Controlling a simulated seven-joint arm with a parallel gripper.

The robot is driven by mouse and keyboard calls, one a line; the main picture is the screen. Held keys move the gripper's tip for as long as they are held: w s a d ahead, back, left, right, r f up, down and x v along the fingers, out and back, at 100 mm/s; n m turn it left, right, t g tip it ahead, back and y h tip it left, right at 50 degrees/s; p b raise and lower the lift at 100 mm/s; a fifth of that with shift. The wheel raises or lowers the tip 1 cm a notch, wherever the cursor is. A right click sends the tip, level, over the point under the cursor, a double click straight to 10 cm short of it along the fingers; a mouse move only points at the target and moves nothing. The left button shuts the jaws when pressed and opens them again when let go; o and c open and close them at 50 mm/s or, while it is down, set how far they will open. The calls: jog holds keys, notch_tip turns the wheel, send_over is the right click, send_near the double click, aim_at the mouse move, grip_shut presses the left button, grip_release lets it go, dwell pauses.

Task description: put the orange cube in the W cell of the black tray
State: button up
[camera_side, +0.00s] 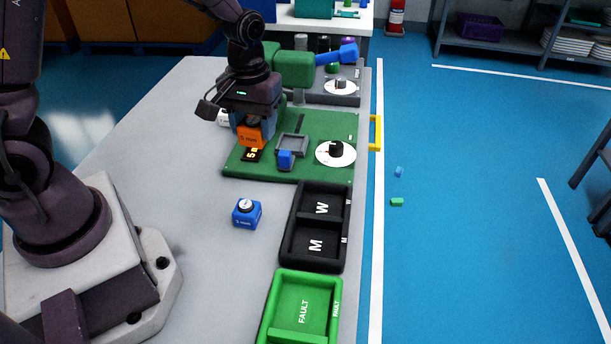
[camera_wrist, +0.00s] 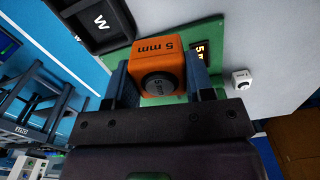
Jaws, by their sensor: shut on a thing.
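The orange cube (camera_side: 251,137), marked "5 mm", is between the fingers of my gripper (camera_side: 252,130), which is shut on it. In the side view it hangs over the left part of the green board, by a small black "5 m" label. In the wrist view the cube (camera_wrist: 163,62) sits between both blue fingers, with a dark round knob on its near face. The black tray (camera_side: 289,240) lies in front of the green board, with cells marked W and M. Its W cell (camera_side: 333,201) is the one closer to the board and looks empty. The W cell also shows in the wrist view (camera_wrist: 120,33).
The green board (camera_side: 250,170) carries a grey square frame, a blue block (camera_side: 286,160) and a white dial (camera_side: 335,153). A blue cube (camera_side: 246,214) stands left of the black tray. A green FAULT tray (camera_side: 303,295) lies nearest the camera. The grey table is clear at left.

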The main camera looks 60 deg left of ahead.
jog(key=s+d+f, duration=0.2)
jog(key=s+d, duration=0.3)
jog(key=d, duration=0.3)
jog(key=n, duration=0.2)
send_over(323, 208)
jog(key=f, duration=0.9)
jog(key=shift+s+a+f, duration=0.1)
jog(key=shift+s+f, duration=0.05)
jog(key=shift+s, duration=0.25)
jog(key=shift+w+f, duration=0.35)
jog(key=shift+f, duration=1.55)
jog(key=shift+f, duration=0.15)
jog(key=o, duration=0.8)
jog(key=shift+c, duration=0.2)
